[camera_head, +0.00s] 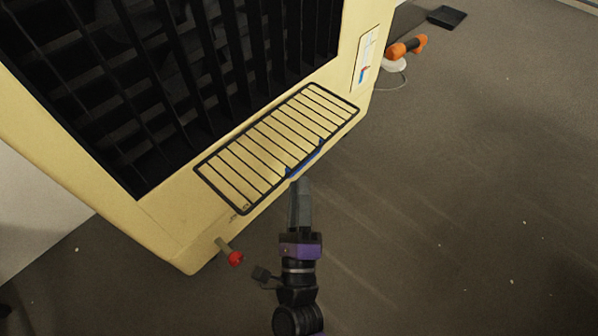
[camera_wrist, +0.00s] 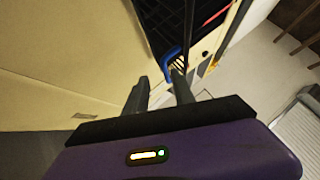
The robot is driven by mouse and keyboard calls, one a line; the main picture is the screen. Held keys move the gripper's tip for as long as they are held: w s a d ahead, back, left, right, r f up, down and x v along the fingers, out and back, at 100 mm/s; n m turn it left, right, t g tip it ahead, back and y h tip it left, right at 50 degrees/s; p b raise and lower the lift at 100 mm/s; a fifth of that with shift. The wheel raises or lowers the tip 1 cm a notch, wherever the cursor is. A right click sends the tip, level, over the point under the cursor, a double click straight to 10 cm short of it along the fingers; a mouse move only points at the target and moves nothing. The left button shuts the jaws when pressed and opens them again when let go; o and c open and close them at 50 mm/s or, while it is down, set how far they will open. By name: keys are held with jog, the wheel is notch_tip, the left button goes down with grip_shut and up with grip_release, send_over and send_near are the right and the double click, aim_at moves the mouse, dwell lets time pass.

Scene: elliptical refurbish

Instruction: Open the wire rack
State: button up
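The wire rack (camera_head: 277,146) is a black rectangular grid with several bars, lying along the cream face of a machine below its black grille. A blue handle (camera_head: 306,160) sits on the rack's lower long edge; it also shows in the wrist view (camera_wrist: 169,57). My gripper (camera_head: 299,184) is just below the handle in the head view. In the wrist view its two fingers (camera_wrist: 160,78) are apart with nothing seen between them. The handle is close beyond the right fingertip; I cannot tell whether they touch.
The cream machine (camera_head: 180,215) fills the upper left, with a black slatted grille (camera_head: 190,80). A red knob (camera_head: 236,258) sticks out at its lower corner. An orange tool (camera_head: 406,47) and a dark tray (camera_head: 447,17) lie beyond it. The grey floor at right is clear.

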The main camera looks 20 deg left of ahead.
jog(key=v, duration=0.3)
jog(key=shift+s+f, duration=0.1)
jog(key=shift+s, duration=0.2)
dwell(0.3)
